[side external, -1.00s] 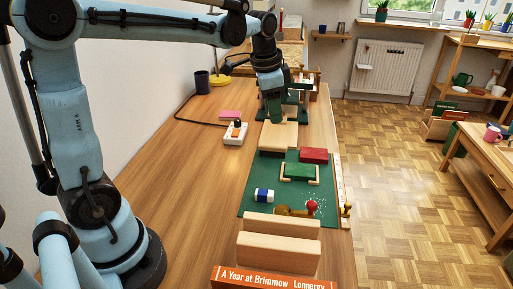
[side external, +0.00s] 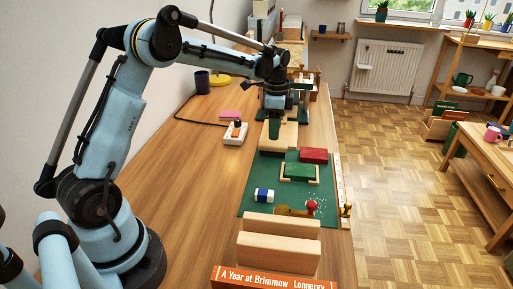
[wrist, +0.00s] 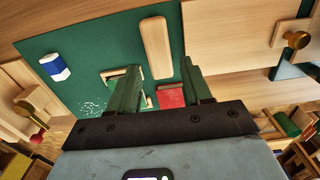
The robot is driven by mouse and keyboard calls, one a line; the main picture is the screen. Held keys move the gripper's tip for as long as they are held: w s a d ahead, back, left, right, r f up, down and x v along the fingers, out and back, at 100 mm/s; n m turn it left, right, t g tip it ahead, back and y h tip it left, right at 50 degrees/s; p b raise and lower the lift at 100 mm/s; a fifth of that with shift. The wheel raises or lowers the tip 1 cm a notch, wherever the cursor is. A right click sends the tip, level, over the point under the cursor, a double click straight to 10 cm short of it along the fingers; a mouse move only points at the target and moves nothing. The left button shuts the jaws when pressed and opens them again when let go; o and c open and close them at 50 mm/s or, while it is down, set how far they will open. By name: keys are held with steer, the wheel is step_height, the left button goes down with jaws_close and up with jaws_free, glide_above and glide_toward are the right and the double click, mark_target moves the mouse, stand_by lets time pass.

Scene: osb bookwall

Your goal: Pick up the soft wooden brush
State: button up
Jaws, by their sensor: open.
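A light wooden bar with rounded ends, which looks like the brush (wrist: 155,48), lies on the green mat in the wrist view. Its bristles do not show. My gripper (wrist: 160,76) is open, its two green fingers apart and empty. In the wrist view the bar shows just beyond the gap between the fingertips. In the side external view my gripper (side external: 274,134) points down over the far end of the mat, near a pale wooden block. I cannot make out the brush clearly there.
On the green mat (side external: 249,181) are a blue-and-white block (side external: 264,195), a red block (side external: 313,155), a wooden-framed green block (side external: 299,171) and a red ball (side external: 312,205). Wooden blocks (side external: 280,252) stand in front. A white power strip (side external: 235,134) lies left.

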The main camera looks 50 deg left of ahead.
mark_target(273, 144)
steer(key=shift+s+f, duration=0.2)
steer(key=shift+f, duration=2.95)
steer(key=c, duration=0.7)
steer(key=shift+c, duration=0.3)
steer(key=shift+r, duration=0.1)
steer(key=shift+r, duration=0.6)
step_height(273, 144, up, 3)
steer(key=s+d+r, duration=0.3)
steer(key=d+r, duration=0.3)
steer(key=d, duration=0.5)
steer(key=shift+r, duration=0.3)
steer(key=shift+d, duration=0.1)
